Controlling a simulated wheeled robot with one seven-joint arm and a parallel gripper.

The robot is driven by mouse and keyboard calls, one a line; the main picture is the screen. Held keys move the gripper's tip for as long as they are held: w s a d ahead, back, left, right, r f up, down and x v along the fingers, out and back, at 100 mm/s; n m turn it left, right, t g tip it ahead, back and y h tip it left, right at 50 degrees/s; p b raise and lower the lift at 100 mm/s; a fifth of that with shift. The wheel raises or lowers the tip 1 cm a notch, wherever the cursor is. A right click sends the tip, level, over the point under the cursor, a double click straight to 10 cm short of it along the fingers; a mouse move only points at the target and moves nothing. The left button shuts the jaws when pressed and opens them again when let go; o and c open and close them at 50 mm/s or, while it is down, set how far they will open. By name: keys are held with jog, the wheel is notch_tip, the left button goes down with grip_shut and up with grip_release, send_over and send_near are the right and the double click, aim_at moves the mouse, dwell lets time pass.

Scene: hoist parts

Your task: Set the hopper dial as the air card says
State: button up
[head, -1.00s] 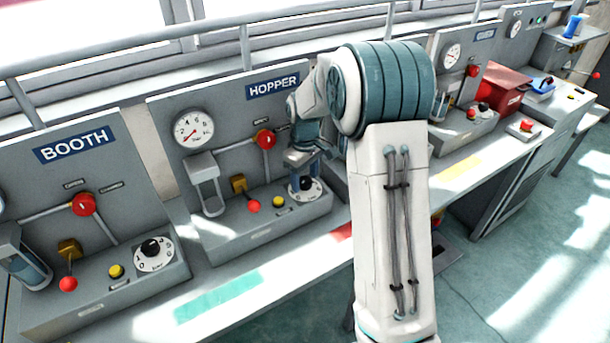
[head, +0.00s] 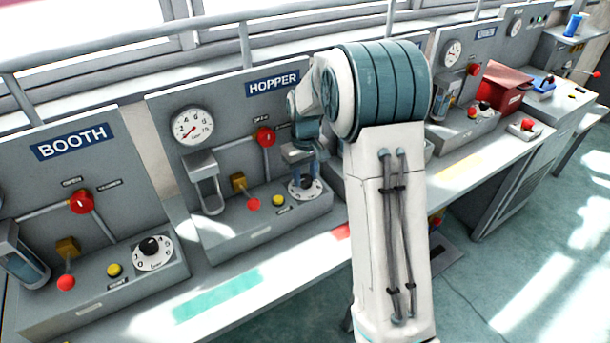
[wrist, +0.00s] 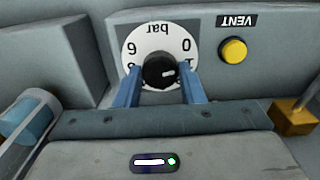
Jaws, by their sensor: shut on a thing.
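The hopper dial is a black knob on a white face marked "bar" (wrist: 133,44). It sits at the right of the HOPPER station's lower box in the head view (head: 317,190). In the wrist view the dial appears upside down, with 0 and 6 legible and other numbers partly hidden by the fingers. My gripper (wrist: 160,80) has its blue fingers on both sides of the knob (wrist: 160,71) and is shut on it. A light mark on the knob points to the picture's right, toward a partly hidden number. The air card is not identifiable in either view.
A yellow VENT button (wrist: 233,50) is beside the dial. The HOPPER panel also carries a gauge (head: 192,126), a red valve knob (head: 265,137) and a red-tipped lever (head: 253,204). The BOOTH station (head: 152,253) stands to the left.

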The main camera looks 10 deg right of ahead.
aim_at(305, 179)
jog(key=shift+m+b, duration=0.3)
jog(key=shift+m, duration=1.8)
jog(key=o, duration=1)
notch_tip(305, 179, up, 14)
jog(key=shift+f, duration=0.1)
